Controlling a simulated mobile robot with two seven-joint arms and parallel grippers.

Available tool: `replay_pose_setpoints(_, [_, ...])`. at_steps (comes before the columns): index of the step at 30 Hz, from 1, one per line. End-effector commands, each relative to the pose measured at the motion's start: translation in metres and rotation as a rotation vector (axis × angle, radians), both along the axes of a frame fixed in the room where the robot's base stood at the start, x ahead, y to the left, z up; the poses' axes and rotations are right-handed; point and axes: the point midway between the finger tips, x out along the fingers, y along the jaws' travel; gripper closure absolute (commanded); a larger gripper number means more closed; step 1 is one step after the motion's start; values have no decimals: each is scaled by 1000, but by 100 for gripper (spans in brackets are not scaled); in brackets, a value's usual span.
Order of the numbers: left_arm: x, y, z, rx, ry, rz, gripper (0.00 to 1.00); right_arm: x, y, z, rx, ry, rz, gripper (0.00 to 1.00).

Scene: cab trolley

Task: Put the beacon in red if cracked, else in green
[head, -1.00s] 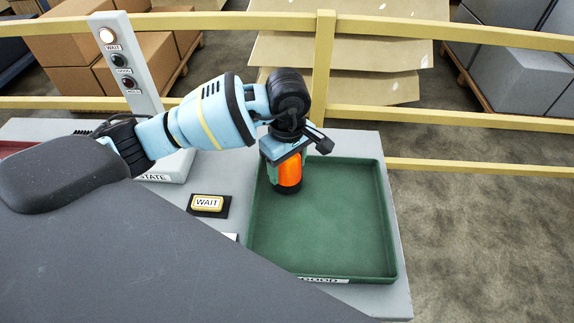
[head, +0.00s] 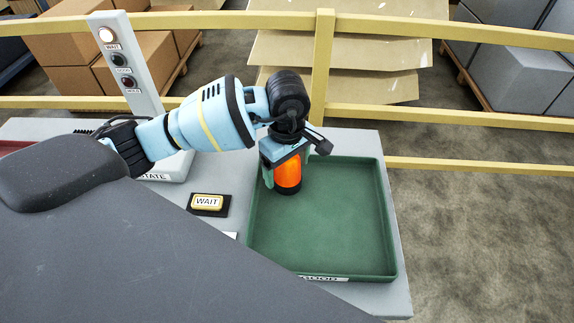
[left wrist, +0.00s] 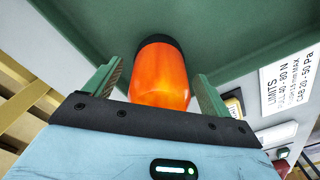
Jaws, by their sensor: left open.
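The orange beacon (head: 288,175) with a black base stands upright in the back left part of the green tray (head: 375,215), which has a label on its front. My left gripper (head: 286,172) is above the beacon, pointing down, with its fingers open on either side of it. In the left wrist view, the beacon (left wrist: 160,75) sits between the two green fingers with a gap on each side. I see no crack on the side that shows; the far side is hidden. A bit of the red tray (head: 14,148) shows at the left edge. My right gripper is out of view.
A grey post (head: 128,65) carries a lit WAIT lamp and two dark lamps. A yellow WAIT button (head: 207,202) lies left of the green tray. A yellow railing (head: 430,115) runs behind the table. The rest of the green tray is empty.

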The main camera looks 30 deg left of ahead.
Motion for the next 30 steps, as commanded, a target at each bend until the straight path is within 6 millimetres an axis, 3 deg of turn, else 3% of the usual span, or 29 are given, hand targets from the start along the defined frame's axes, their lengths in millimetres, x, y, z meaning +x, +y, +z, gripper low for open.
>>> replay_pose_setpoints(18, [1,0,106,-1,-4,-1,17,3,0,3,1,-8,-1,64])
replay_pose_setpoints(24, [0,0,119,-1,-2,0,17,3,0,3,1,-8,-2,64])
replay_pose_setpoints(30, [0,0,121,0,-1,0,17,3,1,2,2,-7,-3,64])
